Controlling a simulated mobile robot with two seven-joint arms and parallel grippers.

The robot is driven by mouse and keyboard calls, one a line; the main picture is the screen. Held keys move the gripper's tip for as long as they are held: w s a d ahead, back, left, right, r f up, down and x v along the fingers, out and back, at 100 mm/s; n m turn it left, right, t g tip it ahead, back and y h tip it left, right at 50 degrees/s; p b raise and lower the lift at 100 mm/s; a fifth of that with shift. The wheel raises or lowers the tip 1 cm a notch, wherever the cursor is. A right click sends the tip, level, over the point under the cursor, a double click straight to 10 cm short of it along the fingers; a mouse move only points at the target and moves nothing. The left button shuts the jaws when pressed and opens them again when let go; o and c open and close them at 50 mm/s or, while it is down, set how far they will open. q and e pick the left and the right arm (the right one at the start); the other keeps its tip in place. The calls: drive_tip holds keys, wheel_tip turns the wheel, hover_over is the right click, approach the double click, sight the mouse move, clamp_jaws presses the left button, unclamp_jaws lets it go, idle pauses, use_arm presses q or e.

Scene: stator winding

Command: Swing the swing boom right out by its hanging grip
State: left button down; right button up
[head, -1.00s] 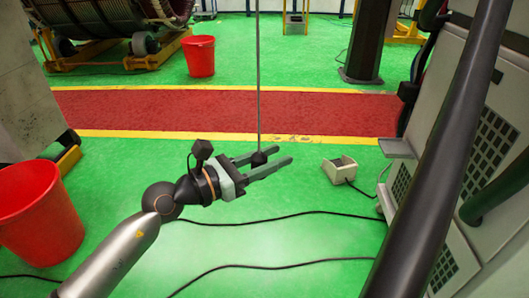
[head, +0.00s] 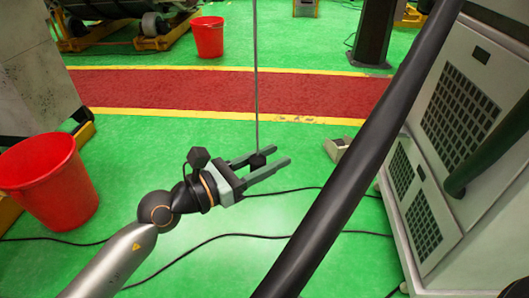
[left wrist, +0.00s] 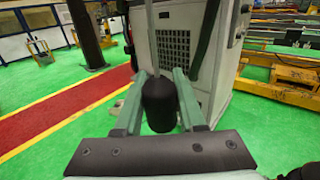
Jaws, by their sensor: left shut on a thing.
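The hanging grip (head: 257,160) is a small black knob at the lower end of a thin grey line (head: 255,70), which runs up out of the head view. My left gripper (head: 281,154) is shut on it, the knob between its two grey-green fingers. In the left wrist view the grip (left wrist: 160,106) is a black cylinder between the fingers, hanging upright. A thick dark tube (head: 360,165) slants across the head view at the right; I cannot tell if it is the swing boom. My right gripper is out of view.
A grey cabinet with vents (head: 460,110) stands at the right. A red bucket (head: 50,180) is at the left, another (head: 208,37) farther back. A small beige box (head: 338,148) and black cables (head: 220,238) lie on the green floor. The red walkway (head: 220,95) is clear.

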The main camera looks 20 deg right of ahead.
use_arm(q)
drive_tip(key=shift+s, duration=0.15)
drive_tip(key=shift+f, duration=0.1)
drive_tip(key=c, duration=0.5)
unclamp_jaws()
drive_tip(key=shift+a, duration=0.15)
drive_tip(key=b+v, duration=0.2)
drive_tip(key=v, duration=1)
drive_tip(key=shift+a+b, duration=0.2)
drive_tip(key=shift+b, duration=0.15)
drive_tip(key=shift+s, duration=0.1)
